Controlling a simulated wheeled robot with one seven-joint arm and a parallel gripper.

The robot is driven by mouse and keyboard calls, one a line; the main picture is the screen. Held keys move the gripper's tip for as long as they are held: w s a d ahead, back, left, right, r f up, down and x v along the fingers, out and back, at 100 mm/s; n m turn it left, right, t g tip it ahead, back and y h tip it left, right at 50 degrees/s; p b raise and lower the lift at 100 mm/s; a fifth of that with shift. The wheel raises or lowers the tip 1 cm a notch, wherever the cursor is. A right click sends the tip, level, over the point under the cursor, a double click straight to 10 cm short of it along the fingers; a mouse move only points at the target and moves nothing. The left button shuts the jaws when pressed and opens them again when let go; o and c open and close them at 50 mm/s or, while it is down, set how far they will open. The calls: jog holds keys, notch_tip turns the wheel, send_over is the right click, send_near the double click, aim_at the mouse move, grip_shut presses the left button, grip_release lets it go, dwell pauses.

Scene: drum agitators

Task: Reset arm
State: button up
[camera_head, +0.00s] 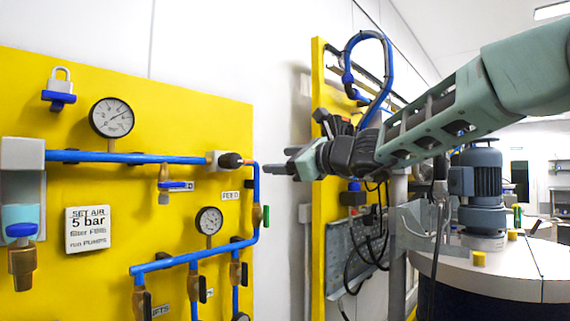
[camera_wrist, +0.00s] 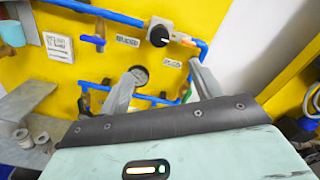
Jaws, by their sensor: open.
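My gripper (camera_head: 282,168) is at the end of my arm, which reaches in from the right in the head view. It points left toward the yellow panel (camera_head: 120,240) and appears apart from it. In the wrist view my gripper (camera_wrist: 163,84) shows two grey fingers spread apart with nothing between them. Behind the gap are a round gauge (camera_wrist: 139,75) and blue pipes. A dark knob (camera_head: 230,160) on the upper pipe is left of the fingertips in the head view.
The panel carries a large gauge (camera_head: 112,117), a padlock (camera_head: 59,88), a "5 bar" sign (camera_head: 88,229) and several valves. A second yellow panel with a blue hose (camera_head: 387,65) stands behind my arm. A motor (camera_head: 482,185) sits on a drum (camera_head: 500,270) at right.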

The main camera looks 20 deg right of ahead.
jog(key=shift+s+d, duration=0.15)
jog(key=shift+s, duration=0.15)
jog(key=s+a+f+n+g, duration=0.6)
jog(key=s+a+f+n, duration=0.35)
jog(key=f, duration=0.25)
jog(key=s+a+f+n+g, duration=0.6)
jog(key=s+a+f+n, duration=0.2)
jog(key=s+f, duration=0.3)
jog(key=s+d+f+n+g+h, duration=0.2)
jog(key=s+d+f+n+h, duration=0.2)
jog(key=s+f+n, duration=0.3)
jog(key=s+d+f+n+g+h, duration=0.1)
jog(key=s+d+f+n+h, duration=0.2)
jog(key=s+f+n, duration=0.4)
jog(key=s+d+f, duration=0.1)
jog(key=s, duration=0.2)
jog(key=shift+s+f+n+g+h, duration=0.3)
jog(key=shift+f+n+g+h, duration=0.05)
jog(key=shift+f+g+h, duration=0.05)
jog(key=shift+w, duration=0.1)
jog(key=shift+c, duration=0.6)
dwell(0.4)
